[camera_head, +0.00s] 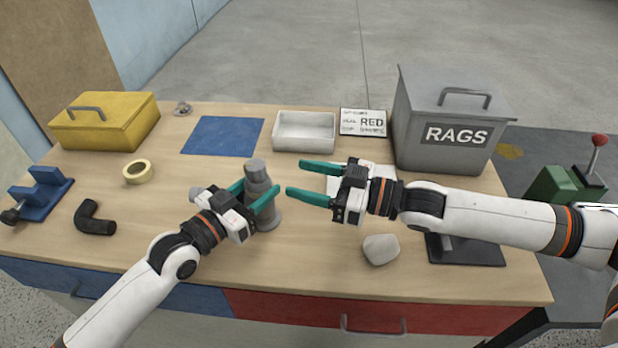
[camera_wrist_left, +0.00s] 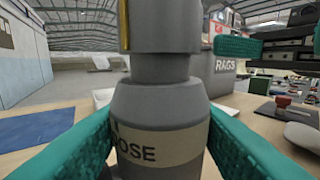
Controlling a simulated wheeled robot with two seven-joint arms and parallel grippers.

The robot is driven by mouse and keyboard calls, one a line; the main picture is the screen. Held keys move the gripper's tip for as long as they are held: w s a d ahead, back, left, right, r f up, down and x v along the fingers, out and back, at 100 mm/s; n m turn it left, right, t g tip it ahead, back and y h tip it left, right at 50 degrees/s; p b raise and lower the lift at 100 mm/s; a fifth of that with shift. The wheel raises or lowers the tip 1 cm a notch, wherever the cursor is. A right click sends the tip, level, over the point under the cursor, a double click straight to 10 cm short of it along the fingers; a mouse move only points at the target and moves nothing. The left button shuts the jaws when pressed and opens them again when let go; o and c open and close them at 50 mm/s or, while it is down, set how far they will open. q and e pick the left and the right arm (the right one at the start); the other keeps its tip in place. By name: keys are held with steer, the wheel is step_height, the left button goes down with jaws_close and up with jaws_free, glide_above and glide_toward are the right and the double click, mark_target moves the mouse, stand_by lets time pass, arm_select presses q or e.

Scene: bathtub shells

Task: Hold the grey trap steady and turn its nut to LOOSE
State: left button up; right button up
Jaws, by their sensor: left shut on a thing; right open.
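The grey trap (camera_head: 263,216) stands upright on the wooden bench. Its narrower upper part (camera_head: 256,172) rises above a wider body. My left gripper (camera_head: 255,195) is shut on the trap's body from the front left. In the left wrist view the trap (camera_wrist_left: 165,100) fills the middle between two teal fingers. A tan band (camera_wrist_left: 165,150) on it shows the letters "OSE"; the rest of the word is hidden round the side. My right gripper (camera_head: 305,181) is open and empty, to the right of the trap, its fingers pointing toward it.
A grey RAGS bin (camera_head: 430,110) stands at the back right, with a white tray (camera_head: 305,146) and blue mat (camera_head: 222,136) behind the trap. A pale stone-like lump (camera_head: 381,249) lies at the front. Black elbow (camera_head: 95,218), tape roll (camera_head: 138,171) and yellow box (camera_head: 105,125) are left.

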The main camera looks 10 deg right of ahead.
arm_select(q)
steer(key=o, duration=1.2)
steer(key=shift+c, duration=0.2)
